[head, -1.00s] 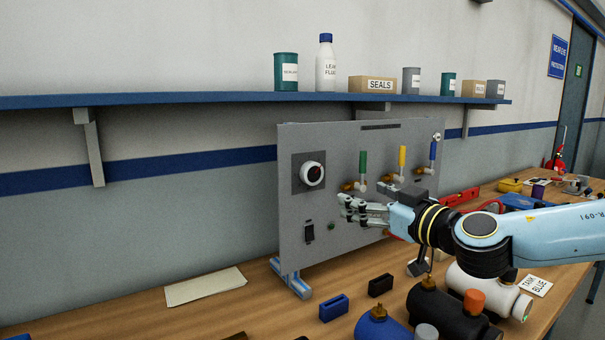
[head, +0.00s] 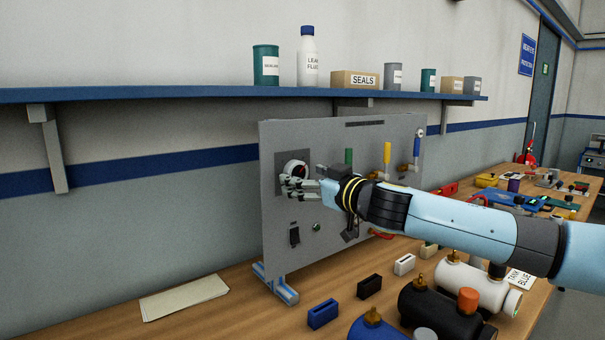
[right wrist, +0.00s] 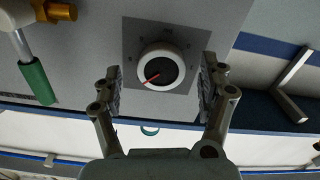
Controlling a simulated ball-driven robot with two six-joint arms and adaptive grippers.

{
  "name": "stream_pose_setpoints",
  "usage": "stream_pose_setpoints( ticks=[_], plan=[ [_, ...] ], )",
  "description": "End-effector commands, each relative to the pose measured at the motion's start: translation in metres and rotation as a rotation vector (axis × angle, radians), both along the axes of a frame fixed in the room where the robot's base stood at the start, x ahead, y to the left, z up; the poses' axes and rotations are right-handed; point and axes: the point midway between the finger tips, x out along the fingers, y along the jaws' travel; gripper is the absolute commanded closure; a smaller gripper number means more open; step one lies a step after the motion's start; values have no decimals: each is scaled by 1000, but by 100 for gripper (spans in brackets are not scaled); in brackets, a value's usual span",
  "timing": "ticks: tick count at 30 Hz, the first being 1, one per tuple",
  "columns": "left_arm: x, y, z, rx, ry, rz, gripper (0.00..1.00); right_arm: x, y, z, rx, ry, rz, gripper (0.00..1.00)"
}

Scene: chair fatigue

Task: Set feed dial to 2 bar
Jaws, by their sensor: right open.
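The feed dial (head: 296,168) is a round knob with a white rim and a dark face, on a dark square plate on the upright grey panel (head: 340,140). In the right wrist view the dial (right wrist: 158,68) shows a red pointer; the marks around it are too small to read. My right gripper (head: 286,186) is in front of the dial and partly covers it in the head view. In the right wrist view the gripper (right wrist: 160,90) is open, one finger on each side of the dial, apart from it. My left gripper is out of view.
Green (head: 349,157), yellow (head: 387,154) and blue (head: 416,148) valve levers stand on the panel right of the dial. A black switch (head: 294,235) sits below it. Black (head: 432,315) and white (head: 470,284) tanks lie on the bench in front.

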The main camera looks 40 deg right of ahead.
Motion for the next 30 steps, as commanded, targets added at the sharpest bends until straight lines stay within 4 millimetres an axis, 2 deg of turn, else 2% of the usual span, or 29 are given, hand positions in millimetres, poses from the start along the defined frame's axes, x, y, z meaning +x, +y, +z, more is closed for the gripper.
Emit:
stream_pose_setpoints(
  ticks=[3, 14, 27, 30],
  plan=[
    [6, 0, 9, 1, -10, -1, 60, 9, 0, 3, 3, -2, 0, 24],
    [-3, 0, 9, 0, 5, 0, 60, 14, 0, 0, -2, -2, 4, 24],
    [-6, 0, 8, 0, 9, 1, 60, 13, 0, 0, -1, -2, 4, 80],
    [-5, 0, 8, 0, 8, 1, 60, 13, 0, 0, -3, -2, 4, 81]
  ],
)
